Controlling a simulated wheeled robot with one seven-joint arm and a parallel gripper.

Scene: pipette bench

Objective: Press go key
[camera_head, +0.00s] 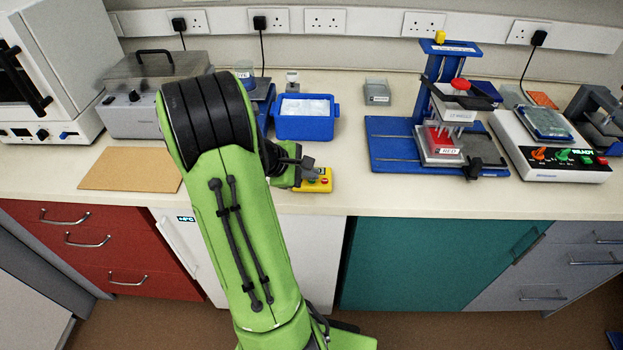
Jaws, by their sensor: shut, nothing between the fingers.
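A small yellow key box (317,186) lies on the worktop near its front edge, with small coloured keys on its top. Their labels are too small to read, so I cannot tell which is the go key. My gripper (311,167) is shut and empty, just over the upper edge of the yellow box. It hides part of that box, and I cannot tell whether it touches a key.
A blue ice tub (304,128) stands behind my gripper. To the right is a blue pipetting stand (385,160) with a red-labelled rack. A brown board (130,169) and a grey lidded bath (150,118) are at the left. The worktop between the yellow box and the stand is clear.

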